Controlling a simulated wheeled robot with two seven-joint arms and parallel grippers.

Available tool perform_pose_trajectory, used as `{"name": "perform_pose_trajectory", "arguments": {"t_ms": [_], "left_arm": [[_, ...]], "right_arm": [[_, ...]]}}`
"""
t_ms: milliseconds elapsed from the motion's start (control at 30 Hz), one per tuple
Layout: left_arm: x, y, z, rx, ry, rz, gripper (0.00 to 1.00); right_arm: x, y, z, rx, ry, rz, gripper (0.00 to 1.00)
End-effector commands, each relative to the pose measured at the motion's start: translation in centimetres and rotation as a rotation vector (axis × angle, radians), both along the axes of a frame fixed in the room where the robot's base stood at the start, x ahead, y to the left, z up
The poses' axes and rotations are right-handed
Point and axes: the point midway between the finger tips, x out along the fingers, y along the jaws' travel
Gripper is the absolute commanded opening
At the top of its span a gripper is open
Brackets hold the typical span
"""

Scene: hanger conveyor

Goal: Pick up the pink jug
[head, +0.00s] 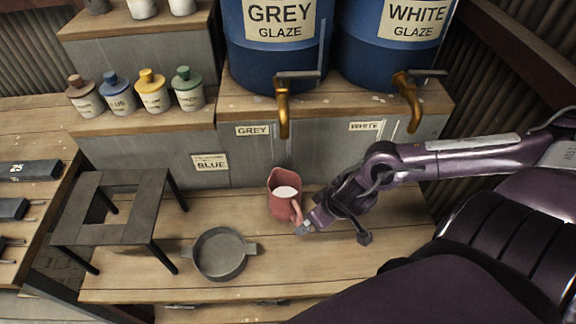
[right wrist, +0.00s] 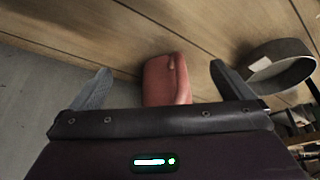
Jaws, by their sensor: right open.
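The pink jug (head: 280,205) stands upright on the wooden bench below the grey glaze tap, with white inside it. Its handle faces my right gripper (head: 332,231), which is open at the jug's right side in the head view. In the right wrist view, the jug (right wrist: 163,80) appears between the two spread fingers of my right gripper (right wrist: 160,70). I see no finger pressed on it, and part of the jug is hidden behind the gripper body. My left gripper is not in view.
A round grey pan (head: 219,254) sits left of the jug, and a dark metal stand (head: 112,205) further left. Blue glaze barrels (head: 275,60) with brass taps (head: 283,105) stand above the jug. Several small lidded jars (head: 151,92) line the shelf.

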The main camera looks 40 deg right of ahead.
Motion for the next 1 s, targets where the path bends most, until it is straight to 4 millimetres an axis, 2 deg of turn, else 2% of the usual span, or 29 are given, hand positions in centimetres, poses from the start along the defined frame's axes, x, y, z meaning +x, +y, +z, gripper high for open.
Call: {"name": "perform_pose_trajectory", "arguments": {"t_ms": [133,500,867,1000], "left_arm": [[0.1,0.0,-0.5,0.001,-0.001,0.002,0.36],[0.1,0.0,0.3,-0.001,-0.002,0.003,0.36],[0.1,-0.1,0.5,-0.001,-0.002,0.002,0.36],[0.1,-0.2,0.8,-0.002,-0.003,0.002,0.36]], "right_arm": [[1.7,0.6,0.1,0.011,-0.008,0.001,1.00],[6.0,1.0,0.2,0.008,-0.003,0.001,1.00],[8.2,1.2,0.2,0.005,-0.001,0.003,1.00],[10.4,1.5,0.2,0.007,-0.002,0.002,1.00]]}}
